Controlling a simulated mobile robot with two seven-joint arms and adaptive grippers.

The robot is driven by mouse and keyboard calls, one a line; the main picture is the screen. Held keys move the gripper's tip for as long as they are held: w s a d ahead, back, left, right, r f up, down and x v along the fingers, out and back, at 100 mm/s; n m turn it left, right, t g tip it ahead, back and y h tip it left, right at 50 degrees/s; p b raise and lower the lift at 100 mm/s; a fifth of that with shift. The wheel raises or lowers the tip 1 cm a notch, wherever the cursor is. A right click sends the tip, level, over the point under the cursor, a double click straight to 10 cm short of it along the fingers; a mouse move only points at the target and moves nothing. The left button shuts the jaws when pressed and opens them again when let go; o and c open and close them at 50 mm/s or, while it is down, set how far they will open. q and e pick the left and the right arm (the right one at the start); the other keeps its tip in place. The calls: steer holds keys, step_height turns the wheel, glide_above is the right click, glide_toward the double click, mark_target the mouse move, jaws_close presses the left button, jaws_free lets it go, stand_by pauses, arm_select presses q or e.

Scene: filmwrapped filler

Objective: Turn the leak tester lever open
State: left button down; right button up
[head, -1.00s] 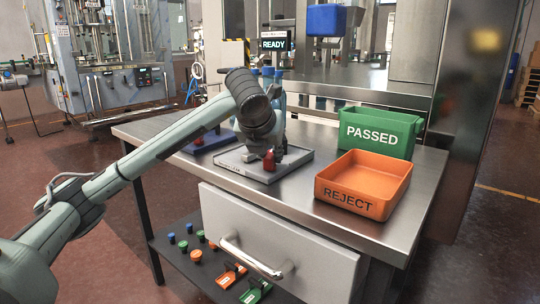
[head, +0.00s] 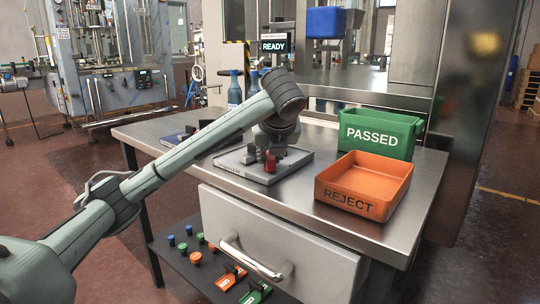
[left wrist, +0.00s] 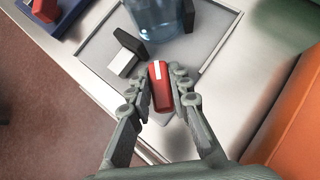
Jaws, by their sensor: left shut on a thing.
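The leak tester's grey base tray (head: 232,167) sits on the steel table, and its display (head: 274,47) reads READY. The red lever (left wrist: 160,87), with a white stripe on it, stands at the tray's near edge. It also shows small in the head view (head: 270,164). My left gripper (left wrist: 160,98) is shut on the red lever, one finger on each side. A blue translucent bottle (left wrist: 154,16) stands on the tray just beyond the lever. My arm hides much of the tester in the head view. My right gripper is not in view.
An orange REJECT bin (head: 345,203) and a green PASSED bin (head: 410,125) stand right of the tester. Blue bottles (head: 235,90) stand behind my arm. A dark blue tray (head: 172,140) lies to the left. A drawer handle (head: 250,257) juts out below the table top.

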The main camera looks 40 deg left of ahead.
arm_select(q)
steer(key=shift+f, duration=0.1)
steer(key=c, duration=1.4)
jaws_free()
steer(key=shift+s+d+r, duration=0.2)
steer(key=shift+d+r, duration=0.05)
steer(key=shift+r, duration=0.25)
steer(key=v, duration=1.1)
steer(key=shift+s+f, duration=0.1)
